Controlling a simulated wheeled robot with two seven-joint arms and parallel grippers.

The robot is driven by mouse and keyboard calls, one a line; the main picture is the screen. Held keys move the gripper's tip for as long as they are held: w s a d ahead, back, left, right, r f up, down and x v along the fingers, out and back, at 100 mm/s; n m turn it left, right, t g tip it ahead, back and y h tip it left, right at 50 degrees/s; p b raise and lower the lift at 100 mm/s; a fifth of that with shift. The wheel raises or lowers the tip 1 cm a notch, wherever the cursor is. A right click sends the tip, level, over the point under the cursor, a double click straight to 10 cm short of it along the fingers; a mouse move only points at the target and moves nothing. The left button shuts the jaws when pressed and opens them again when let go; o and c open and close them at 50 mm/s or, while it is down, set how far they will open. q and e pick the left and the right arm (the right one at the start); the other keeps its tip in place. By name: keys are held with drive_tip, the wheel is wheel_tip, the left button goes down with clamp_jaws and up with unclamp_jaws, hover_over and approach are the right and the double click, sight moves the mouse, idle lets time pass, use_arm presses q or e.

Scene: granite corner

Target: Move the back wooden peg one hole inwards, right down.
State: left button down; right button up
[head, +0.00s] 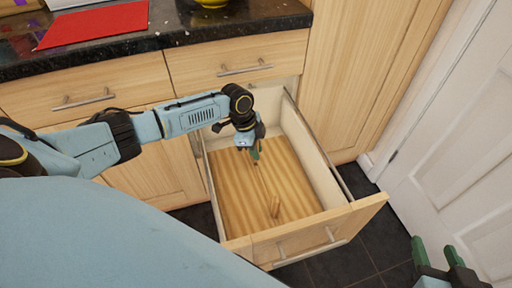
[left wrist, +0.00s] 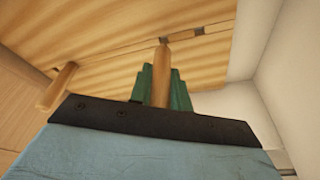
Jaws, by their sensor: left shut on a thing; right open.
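The open drawer (head: 228,218) has a wooden peg board (head: 230,185) as its floor. My left gripper (head: 255,156) reaches down into the drawer, its green fingers shut on the back wooden peg (left wrist: 161,75). In the left wrist view, the peg's far end meets the board at a line with small dark holes (left wrist: 196,31) beside it; I cannot tell whether it sits in a hole or only touches. The front wooden peg (head: 275,206) stands free nearer the drawer front and also shows in the left wrist view (left wrist: 58,88). My right gripper (head: 437,254) is open and empty, outside the drawer at lower right.
Pale drawer side walls (head: 312,150) rise close around my left gripper. The drawer front (head: 318,232) has a bar handle. A dark counter (head: 120,42) with a red sheet (head: 95,24) lies behind. A white door (head: 455,140) stands at right.

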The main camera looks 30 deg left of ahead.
use_arm(q)
drive_tip(key=shift+p, duration=0.3)
idle(0.5)
drive_tip(key=shift+f+b, duration=0.9)
drive_tip(key=shift+f, duration=0.45)
drive_tip(key=c, duration=1.2)
unclamp_jaws()
drive_tip(key=shift+c, duration=0.2)
